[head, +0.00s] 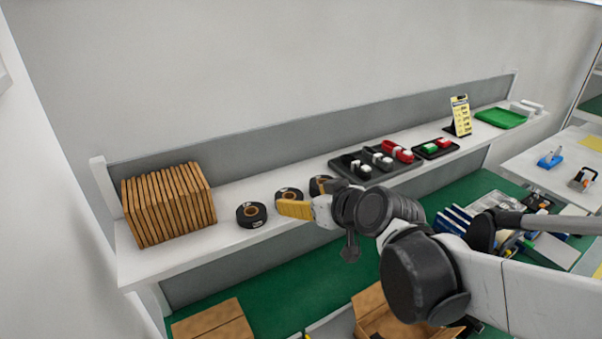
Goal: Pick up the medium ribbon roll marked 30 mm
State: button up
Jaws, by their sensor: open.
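Three dark ribbon rolls with brown cores stand in a row on the white shelf. The left roll (251,214) is in full view. The middle roll (288,193) is partly covered at its front by my gripper. The right roll (319,183) is partly hidden behind my gripper and wrist. No 30 mm marking is legible, and I cannot tell from size which roll is the medium one. My gripper (293,208), with a yellow finger side toward the camera, is open at the middle roll's front. I cannot tell whether it touches the roll.
A stack of upright brown cardboard pieces (168,204) stands left of the rolls. Black trays (376,168) with red, white and green items lie to the right. Beyond them are a yellow sign (460,115) and a green tray (501,118). Cardboard boxes (212,322) stand below the shelf.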

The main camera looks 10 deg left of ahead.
aim_at(286, 196)
jog(key=x, duration=0.2)
jog(key=b+x, duration=0.1)
jog(key=x, duration=0.1)
jog(key=shift+w+d+f, duration=0.15)
jog(key=shift+w+f, duration=0.1)
jog(key=x, duration=0.2)
jog(key=b+x, duration=0.1)
jog(key=x, duration=0.2)
jog(key=shift+w+f, duration=0.1)
jog(key=shift+f, duration=0.3)
jog(key=shift+r, duration=0.1)
jog(key=shift+c, duration=0.3)
jog(key=c, duration=1)
